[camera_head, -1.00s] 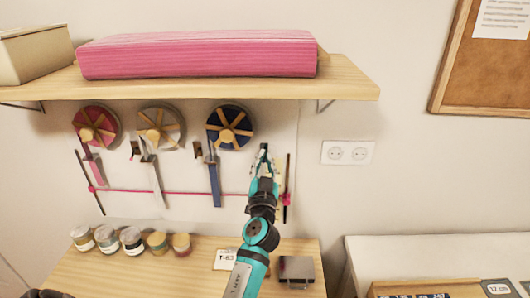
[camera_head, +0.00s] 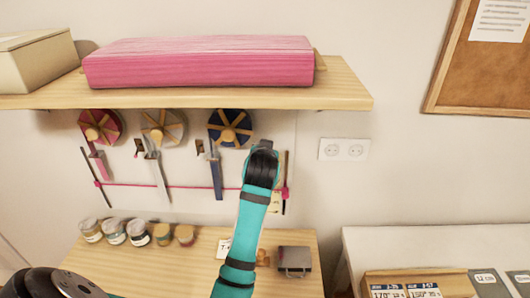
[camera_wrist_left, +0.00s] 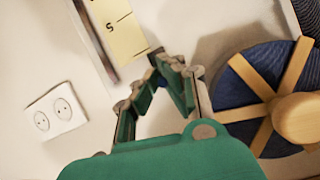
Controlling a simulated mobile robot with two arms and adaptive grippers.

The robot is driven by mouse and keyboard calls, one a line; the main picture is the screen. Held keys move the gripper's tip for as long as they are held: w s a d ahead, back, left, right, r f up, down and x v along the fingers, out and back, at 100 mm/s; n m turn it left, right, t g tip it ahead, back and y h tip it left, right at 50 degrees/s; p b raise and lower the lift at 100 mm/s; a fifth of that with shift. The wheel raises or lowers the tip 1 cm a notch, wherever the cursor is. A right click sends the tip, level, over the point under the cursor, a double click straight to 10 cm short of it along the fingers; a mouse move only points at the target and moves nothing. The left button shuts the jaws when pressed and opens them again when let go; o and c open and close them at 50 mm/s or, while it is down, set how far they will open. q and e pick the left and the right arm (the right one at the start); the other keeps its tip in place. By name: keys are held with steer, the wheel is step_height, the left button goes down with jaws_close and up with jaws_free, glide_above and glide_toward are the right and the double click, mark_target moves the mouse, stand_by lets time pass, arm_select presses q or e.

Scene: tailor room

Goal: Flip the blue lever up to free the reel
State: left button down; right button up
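The blue reel (camera_head: 231,128) with wooden spokes hangs on the wall panel below the shelf. A long blue strip (camera_head: 216,178) hangs below it, and a small dark-and-wood piece (camera_head: 200,148) sits at its lower left. I cannot tell which part is the blue lever. My left gripper (camera_head: 263,147) is just right of the blue reel, mostly hidden behind its own wrist. In the left wrist view, its fingers (camera_wrist_left: 162,68) meet near the tips with nothing clearly held, and the blue reel (camera_wrist_left: 240,104) lies to the right, apart from them. My right gripper is not in view.
A pink reel (camera_head: 99,127) and a grey reel (camera_head: 162,127) hang to the left. Several jars (camera_head: 137,233) stand on the table below. A socket (camera_head: 343,149) is on the clear wall right.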

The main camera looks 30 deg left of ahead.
arm_select(q)
steer(key=shift+a+r+g, duration=0.15)
steer(key=shift+g, duration=0.15)
steer(key=c, duration=1.4)
jaws_free()
steer(key=shift+w, duration=0.1)
steer(key=shift+r, duration=0.1)
